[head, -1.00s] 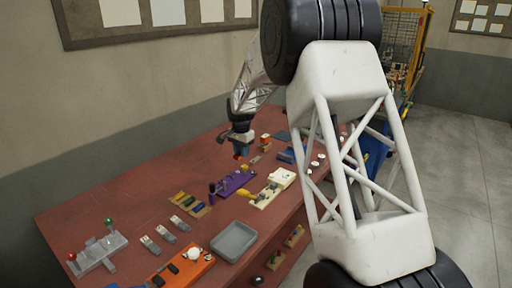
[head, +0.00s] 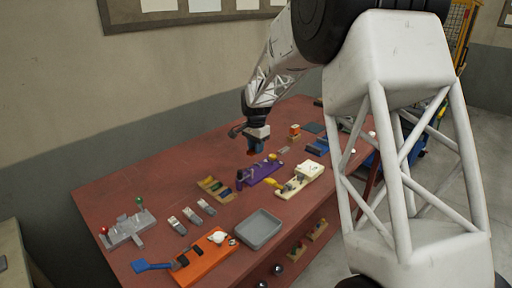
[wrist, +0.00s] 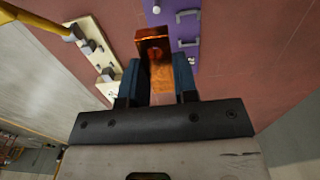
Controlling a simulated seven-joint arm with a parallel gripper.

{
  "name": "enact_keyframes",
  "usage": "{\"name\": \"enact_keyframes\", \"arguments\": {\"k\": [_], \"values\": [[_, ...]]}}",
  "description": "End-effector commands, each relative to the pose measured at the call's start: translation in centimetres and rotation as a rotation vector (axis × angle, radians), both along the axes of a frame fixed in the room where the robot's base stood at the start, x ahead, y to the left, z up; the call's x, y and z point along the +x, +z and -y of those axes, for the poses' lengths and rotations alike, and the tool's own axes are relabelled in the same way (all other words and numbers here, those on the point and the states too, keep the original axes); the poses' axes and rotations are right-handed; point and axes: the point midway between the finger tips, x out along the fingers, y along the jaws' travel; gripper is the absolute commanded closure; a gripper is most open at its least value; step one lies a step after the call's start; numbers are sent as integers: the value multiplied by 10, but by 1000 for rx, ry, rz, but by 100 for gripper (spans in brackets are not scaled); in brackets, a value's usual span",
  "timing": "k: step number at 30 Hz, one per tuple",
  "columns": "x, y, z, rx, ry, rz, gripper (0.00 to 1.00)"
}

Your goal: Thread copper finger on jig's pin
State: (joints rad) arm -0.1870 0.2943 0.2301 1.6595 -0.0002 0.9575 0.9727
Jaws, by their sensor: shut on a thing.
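My gripper (wrist: 158,85) has blue fingers and is shut on the copper finger (wrist: 155,45), an orange-brown flat piece that sticks out ahead of the fingertips. In the head view my gripper (head: 254,150) hangs above the red table, just behind the purple jig (head: 262,172); the copper finger is too small to make out there. In the wrist view the purple jig (wrist: 187,12) lies beyond the copper finger, with a pale round pin (wrist: 156,9) near its left edge. The copper finger appears apart from the pin. Whether its hole lines up cannot be told.
A cream fixture (head: 298,181) stands right of the jig, and a wooden block with coloured strips (head: 215,188) stands left. A grey tray (head: 259,229) and an orange fixture (head: 206,257) are nearer the front. The table's back left is bare.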

Motion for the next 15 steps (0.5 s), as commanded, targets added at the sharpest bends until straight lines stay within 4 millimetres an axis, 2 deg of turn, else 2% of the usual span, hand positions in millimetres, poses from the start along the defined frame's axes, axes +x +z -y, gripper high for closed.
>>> {"name": "enact_keyframes", "arguments": {"k": [15], "values": [[0,-25,0,-1,0,-1,100]]}}
